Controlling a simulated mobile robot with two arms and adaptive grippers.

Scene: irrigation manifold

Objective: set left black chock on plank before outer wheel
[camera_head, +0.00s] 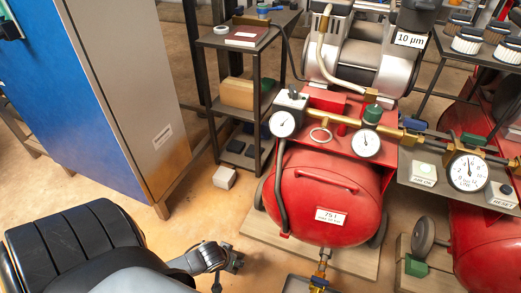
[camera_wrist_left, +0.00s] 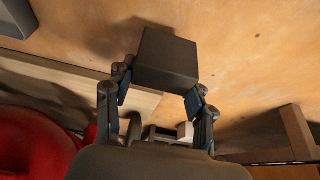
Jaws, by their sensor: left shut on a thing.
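The black chock (camera_wrist_left: 167,60) is a dark block between the fingertips of my left gripper (camera_wrist_left: 160,88) in the left wrist view. The gripper is shut on it. In the head view my left gripper (camera_head: 234,262) is low, over the floor at the left of the plank (camera_head: 280,236); I cannot make out the chock clearly there. The plank lies under the red 25 l tank (camera_head: 325,195) and also shows in the left wrist view (camera_wrist_left: 75,84). A dark wheel (camera_head: 260,196) shows at the tank's left side. My right gripper is not in view.
A dark shelf stand (camera_head: 254,100) holds boxes, with a white block (camera_head: 224,177) on the floor beside it. A blue cabinet (camera_head: 75,90) stands at the left. A second plank (camera_head: 440,284) at the right bears a green chock (camera_head: 415,267) and a grey wheel (camera_head: 423,238).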

